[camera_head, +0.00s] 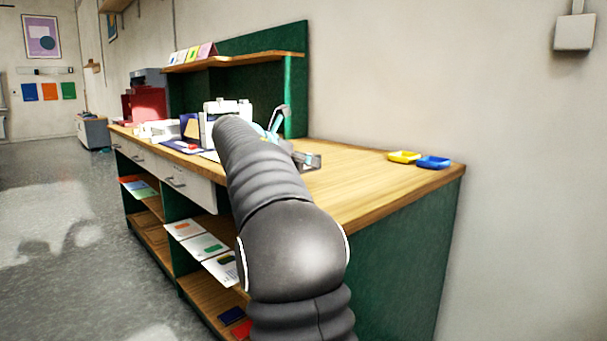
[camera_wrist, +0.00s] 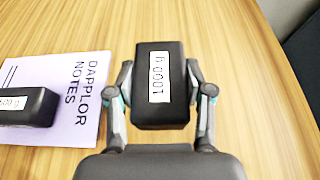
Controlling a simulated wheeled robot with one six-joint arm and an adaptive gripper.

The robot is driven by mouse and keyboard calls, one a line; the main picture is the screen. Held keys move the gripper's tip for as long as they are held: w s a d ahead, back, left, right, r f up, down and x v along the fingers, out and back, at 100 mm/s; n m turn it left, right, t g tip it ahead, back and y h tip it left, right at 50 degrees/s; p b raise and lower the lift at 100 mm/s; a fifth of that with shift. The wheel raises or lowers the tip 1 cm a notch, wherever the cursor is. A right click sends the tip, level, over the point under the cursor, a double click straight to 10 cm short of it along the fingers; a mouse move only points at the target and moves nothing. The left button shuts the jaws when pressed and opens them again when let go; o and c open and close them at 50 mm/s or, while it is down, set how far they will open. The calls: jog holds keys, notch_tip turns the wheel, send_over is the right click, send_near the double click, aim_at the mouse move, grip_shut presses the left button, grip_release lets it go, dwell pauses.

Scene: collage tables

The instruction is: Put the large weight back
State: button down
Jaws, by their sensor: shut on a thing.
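The wooden desk top (camera_head: 375,183) is largely clear at its near right. A grey object (camera_head: 308,161) sits beside my arm. A green back panel and shelf (camera_head: 293,90) rise behind.

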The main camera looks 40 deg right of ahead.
aim_at(302, 172)
jog(key=shift+f+b, duration=0.35)
jog(key=shift+f, duration=1.25)
jog(key=shift+f, duration=0.1)
jog(key=shift+c, duration=2.2)
grip_release()
jog(key=shift+f, duration=0.15)
jog(key=shift+a+r, duration=0.2)
jog(key=shift+r, duration=0.05)
jog(key=v, duration=1.1)
jog(key=shift+a+p, duration=0.3)
jog(key=shift+p, duration=0.05)
jog(key=shift+s, duration=0.15)
